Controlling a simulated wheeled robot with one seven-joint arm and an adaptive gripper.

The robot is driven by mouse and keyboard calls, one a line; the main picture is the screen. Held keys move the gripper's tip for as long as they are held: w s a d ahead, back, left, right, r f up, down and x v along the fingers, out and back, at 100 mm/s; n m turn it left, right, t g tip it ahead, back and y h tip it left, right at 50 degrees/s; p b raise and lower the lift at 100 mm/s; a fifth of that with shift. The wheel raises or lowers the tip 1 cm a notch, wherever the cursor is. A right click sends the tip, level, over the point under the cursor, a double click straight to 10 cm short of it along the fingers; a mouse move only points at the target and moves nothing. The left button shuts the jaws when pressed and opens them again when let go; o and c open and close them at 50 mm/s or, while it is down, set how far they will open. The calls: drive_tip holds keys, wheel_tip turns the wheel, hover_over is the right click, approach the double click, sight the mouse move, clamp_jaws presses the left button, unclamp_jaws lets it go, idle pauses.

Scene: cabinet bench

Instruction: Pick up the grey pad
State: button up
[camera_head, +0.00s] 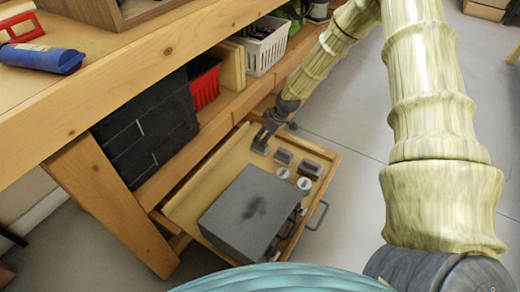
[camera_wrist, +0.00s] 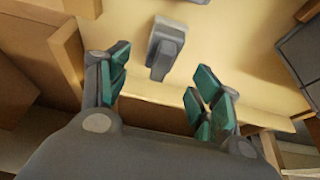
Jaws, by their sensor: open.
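Several small grey pieces lie in the open drawer (camera_head: 185,205); I cannot tell for sure which is the grey pad. In the wrist view, one grey piece (camera_wrist: 167,45), a narrow block on a wider base, lies on the pale drawer floor ahead of my gripper (camera_wrist: 157,98), roughly between the lines of its fingers. The teal-lined fingers are spread wide, with nothing between them.
A large grey box (camera_head: 248,212) fills the near part of the drawer. Two white round pieces (camera_head: 283,173) (camera_head: 304,184) lie beside the small blocks. Drawer walls surround the gripper's area. The bench shelf holds a red bin (camera_head: 205,82) and a white basket (camera_head: 265,48).

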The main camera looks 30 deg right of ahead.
sight(255, 147)
drive_tip(key=shift+b+x, duration=2.1)
drive_tip(key=shift+x, duration=1.2)
drive_tip(key=shift+s+a, duration=0.1)
drive_tip(key=shift+a, duration=0.05)
drive_tip(key=shift+c, duration=0.4)
drive_tip(key=c, duration=1)
